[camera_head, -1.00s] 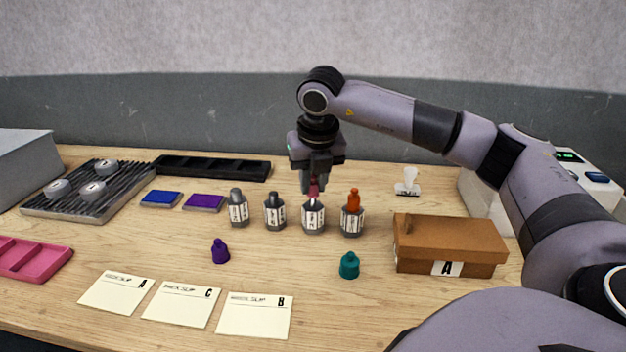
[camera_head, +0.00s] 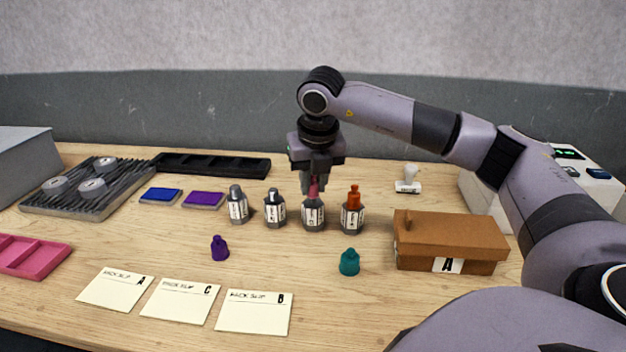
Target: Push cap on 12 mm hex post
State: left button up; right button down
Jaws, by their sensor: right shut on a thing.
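Several hex posts with white labels stand in a row; the label print is too small to read. From the left they are a first post with a grey cap (camera_head: 235,191), a second post (camera_head: 275,212) with a dark top, a third post (camera_head: 313,217) and a fourth post (camera_head: 352,219) with an orange cap (camera_head: 354,195). My right gripper (camera_head: 314,184) points down over the third post, shut on a dark pink cap (camera_head: 314,193). The cap sits at the top of that post; I cannot tell how far it is on. My left gripper is out of view.
A loose purple cap (camera_head: 220,248) and a teal cap (camera_head: 349,262) stand in front of the row. Paper slips (camera_head: 254,312) lie at the front. A brown box (camera_head: 450,238) is at right, a stamp (camera_head: 408,181) behind it. Ink pads (camera_head: 203,199) and a ribbed tray (camera_head: 55,207) are left.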

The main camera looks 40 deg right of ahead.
jog(key=shift+c, duration=2.1)
grip_release()
jog(key=shift+r, duration=0.2)
jog(key=shift+r+p, duration=1.9)
jog(key=shift+r, duration=0.45)
grip_shut()
